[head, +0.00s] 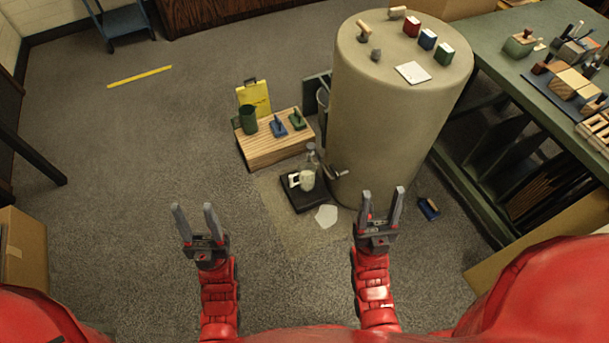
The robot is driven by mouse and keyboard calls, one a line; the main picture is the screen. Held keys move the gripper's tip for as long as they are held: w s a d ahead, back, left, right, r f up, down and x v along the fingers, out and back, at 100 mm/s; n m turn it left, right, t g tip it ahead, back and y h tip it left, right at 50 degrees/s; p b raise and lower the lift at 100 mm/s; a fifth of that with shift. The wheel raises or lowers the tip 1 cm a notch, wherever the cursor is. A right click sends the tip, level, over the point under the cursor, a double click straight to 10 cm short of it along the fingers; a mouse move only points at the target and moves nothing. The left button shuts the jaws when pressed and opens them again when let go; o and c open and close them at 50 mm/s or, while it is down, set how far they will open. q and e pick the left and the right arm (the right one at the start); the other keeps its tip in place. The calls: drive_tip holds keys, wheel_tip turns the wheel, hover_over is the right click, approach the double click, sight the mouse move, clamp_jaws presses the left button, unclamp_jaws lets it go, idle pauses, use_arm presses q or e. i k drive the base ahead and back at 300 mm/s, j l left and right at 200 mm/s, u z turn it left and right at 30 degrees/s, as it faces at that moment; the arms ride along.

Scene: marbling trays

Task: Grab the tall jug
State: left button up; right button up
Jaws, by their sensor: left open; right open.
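A dark green upright jug (248,119) stands at the left end of a low wooden box on the floor. A small cream jug with a white handle (306,180) stands on a black tray (310,204) nearer to me. I cannot tell for sure which is the tall jug; the green one looks taller. My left gripper (194,214) is open and empty, short of the box and to its left. My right gripper (381,204) is open and empty, to the right of the black tray. Neither gripper touches a jug.
The wooden box (270,151) also holds a blue and a green tool, with a yellow bag (255,97) behind. A big beige cylinder (395,110) with a tap stands right of it. A pale puddle (326,216) lies before the tray.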

sight(306, 173)
drive_tip(key=i+j, duration=0.15)
drive_tip(key=i, duration=0.35)
drive_tip(key=i+j, duration=0.2)
drive_tip(key=i, duration=0.25)
drive_tip(key=i+j, duration=0.15)
drive_tip(key=i, duration=0.35)
